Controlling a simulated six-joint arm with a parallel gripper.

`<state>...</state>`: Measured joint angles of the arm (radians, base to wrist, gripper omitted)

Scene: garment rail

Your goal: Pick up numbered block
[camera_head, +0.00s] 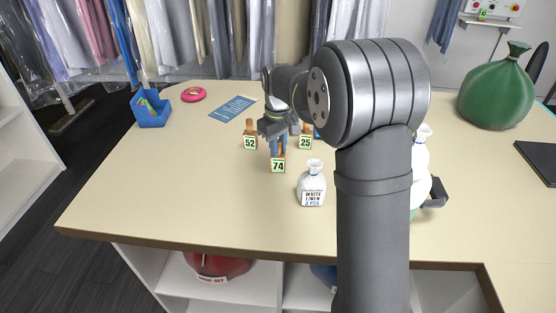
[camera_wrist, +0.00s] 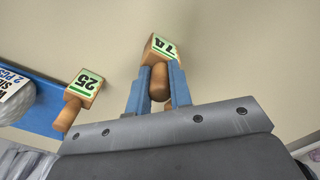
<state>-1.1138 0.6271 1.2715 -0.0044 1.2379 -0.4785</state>
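Numbered block 74 (camera_head: 278,165) has a green-edged white label and a wooden peg handle. It stands nearest the table front of three such blocks. My gripper (camera_head: 277,143) is over it, pointing down. In the wrist view, the two blue fingers (camera_wrist: 160,86) of my gripper lie on both sides of the peg of block 74 (camera_wrist: 160,47), and the peg fills the gap. Block 52 (camera_head: 250,142) is behind it to the left; block 25 (camera_head: 305,142) is behind it to the right and also shows in the wrist view (camera_wrist: 86,85). I cannot tell whether block 74 touches the table.
A white linen bag (camera_head: 312,185) stands close at right of block 74. A blue bin (camera_head: 151,112), a pink ring (camera_head: 193,94) and a blue card (camera_head: 232,109) lie at the left. A green sack (camera_head: 496,95) is at the back right. The front left table is clear.

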